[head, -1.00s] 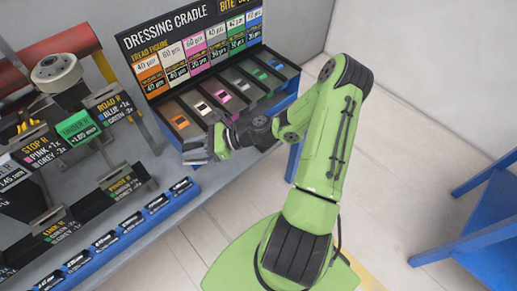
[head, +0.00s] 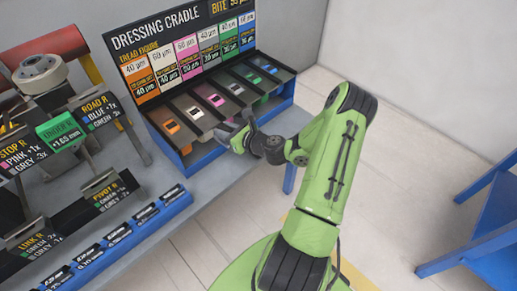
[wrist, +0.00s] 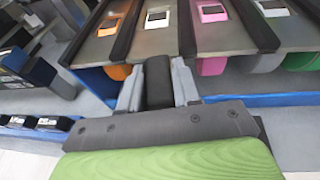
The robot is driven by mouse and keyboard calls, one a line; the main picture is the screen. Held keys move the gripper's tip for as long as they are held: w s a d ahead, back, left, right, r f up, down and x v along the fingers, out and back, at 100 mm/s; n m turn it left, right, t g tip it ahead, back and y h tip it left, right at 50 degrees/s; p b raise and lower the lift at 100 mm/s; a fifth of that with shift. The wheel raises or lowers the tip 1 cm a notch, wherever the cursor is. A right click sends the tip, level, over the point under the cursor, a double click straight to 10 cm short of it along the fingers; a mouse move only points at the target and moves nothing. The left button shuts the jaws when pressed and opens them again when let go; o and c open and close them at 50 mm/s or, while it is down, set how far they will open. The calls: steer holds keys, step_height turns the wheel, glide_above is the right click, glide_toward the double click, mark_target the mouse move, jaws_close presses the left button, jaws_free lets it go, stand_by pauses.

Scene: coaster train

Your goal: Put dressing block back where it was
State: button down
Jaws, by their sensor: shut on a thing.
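My gripper (head: 232,133) is at the front of the dressing cradle (head: 183,165), low and just in front of the white-marked and pink-marked lanes. In the wrist view my gripper (wrist: 158,88) is shut on a dark block (wrist: 158,80), taken as the dressing block, with a grey finger on each side. The block lies in line with the white-marked lane (wrist: 158,42), between the orange-marked lane (wrist: 105,48) and the pink-marked lane (wrist: 215,38). It covers the front end of that white-marked lane, and I cannot tell whether it touches the cradle.
Orange (wrist: 118,72), pink (wrist: 211,66) and green (wrist: 300,61) ends show under neighbouring lanes. A blue rail runs along the cradle's front. Stands with signs and a row of blue-edged labels (head: 118,233) lie to the left. A blue frame (head: 480,235) stands at the right.

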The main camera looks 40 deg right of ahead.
steer(key=s+d+f+m+h+b, duration=0.15)
steer(key=d+m+h+b, duration=0.4)
steer(key=d, duration=0.75)
steer(key=shift+g+h, duration=0.4)
steer(key=shift+h, duration=0.45)
step_height(320, 180, down, 10)
steer(key=b, duration=0.4)
steer(key=shift+a+f, duration=0.1)
steer(key=shift+f, duration=0.1)
steer(key=shift+r, duration=0.2)
steer(key=shift+f, duration=0.1)
steer(key=c, duration=0.8)
jaws_free()
